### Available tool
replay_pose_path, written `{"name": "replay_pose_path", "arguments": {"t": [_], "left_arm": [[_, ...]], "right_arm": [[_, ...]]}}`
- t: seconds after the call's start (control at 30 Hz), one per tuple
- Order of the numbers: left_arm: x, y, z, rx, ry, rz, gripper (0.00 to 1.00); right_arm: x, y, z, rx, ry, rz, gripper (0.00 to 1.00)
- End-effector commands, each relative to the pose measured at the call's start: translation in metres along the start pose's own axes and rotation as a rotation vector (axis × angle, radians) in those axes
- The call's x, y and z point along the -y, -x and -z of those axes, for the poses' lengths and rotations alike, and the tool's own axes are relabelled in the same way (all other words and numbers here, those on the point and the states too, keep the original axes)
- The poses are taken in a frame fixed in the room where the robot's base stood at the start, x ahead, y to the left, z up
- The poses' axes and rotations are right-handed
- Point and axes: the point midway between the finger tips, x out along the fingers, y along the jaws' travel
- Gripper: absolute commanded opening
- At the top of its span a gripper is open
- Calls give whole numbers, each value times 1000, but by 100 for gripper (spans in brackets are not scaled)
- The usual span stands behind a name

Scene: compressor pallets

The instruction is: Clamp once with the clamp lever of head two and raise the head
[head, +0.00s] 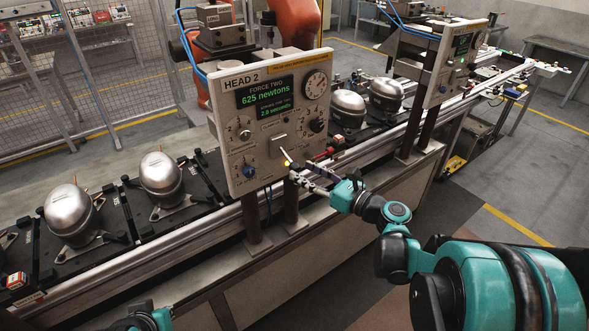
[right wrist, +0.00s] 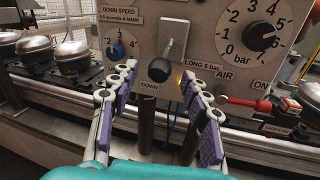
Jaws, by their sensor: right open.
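Head two is the grey panel marked HEAD 2 (head: 241,82), with a green display reading 625 newtons. Its clamp lever (head: 286,156) sticks out low on the panel. In the right wrist view the lever is a silver stem with a black knob (right wrist: 159,70), slanting down to the left above the DOWN label. My right gripper (head: 298,172) is open and in front of the panel. In the right wrist view its fingertips (right wrist: 158,76) lie either side of the knob; I cannot tell the depth gap. Of my left arm only a teal part shows at the bottom edge.
A pressure dial (right wrist: 256,30) and a red-handled AIR valve (right wrist: 246,102) are right of the lever. A blue DOWN SPEED knob (right wrist: 117,51) is left of it. Silver compressors (head: 162,173) stand on black pallets along the conveyor. Another head panel (head: 461,60) stands farther right.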

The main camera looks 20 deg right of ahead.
Motion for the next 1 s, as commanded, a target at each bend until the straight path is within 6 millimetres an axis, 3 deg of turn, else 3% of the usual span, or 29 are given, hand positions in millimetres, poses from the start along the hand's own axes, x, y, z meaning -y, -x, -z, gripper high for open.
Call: {"name": "replay_pose_path", "arguments": {"t": [0.23,0.6,0.8,1.0], "left_arm": [[0,-7,-5,0,0,0,0],[0,-7,-5,0,0,0,0],[0,-7,-5,0,0,0,0],[0,-7,-5,0,0,0,0]], "right_arm": [[-1,-35,1,-1,2,-1,47],[0,-42,0,-1,3,1,47],[0,-42,0,-1,3,1,0],[0,-42,0,-1,3,1,0]]}}
